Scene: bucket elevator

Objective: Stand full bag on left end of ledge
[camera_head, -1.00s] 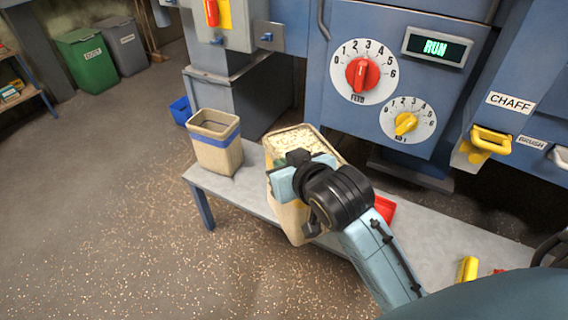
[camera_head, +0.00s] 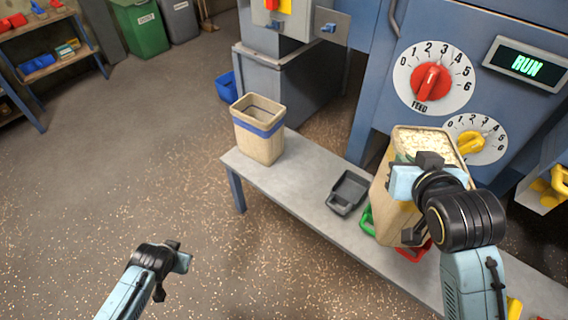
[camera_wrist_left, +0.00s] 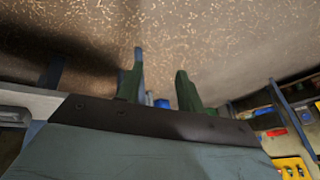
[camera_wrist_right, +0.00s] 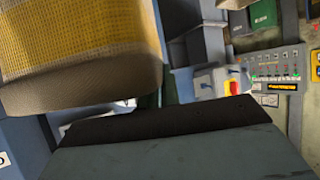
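The full bag (camera_head: 387,196), tan with pale flakes heaped at its open top, is in my right gripper (camera_head: 425,178) over the right part of the ledge. It looks upright, slightly tilted; I cannot tell whether its base clears the ledge. The right wrist view shows its side with a yellow mesh band (camera_wrist_right: 80,45); the right fingertips are hidden there. The grey ledge (camera_head: 300,185) runs from its left end toward the lower right. A bag with a blue band (camera_head: 258,130) stands at that left end, its top open. My left gripper (camera_head: 182,258) is empty and open, left of the ledge, fingers (camera_wrist_left: 158,88) apart.
A dark grey scoop-like tray (camera_head: 348,192) lies mid-ledge. Green (camera_head: 367,220) and red (camera_head: 415,252) ones lie partly under the bag in view. The blue machine with its red dial (camera_head: 430,82) rises behind. Speckled floor (camera_head: 130,180) is clear at the left.

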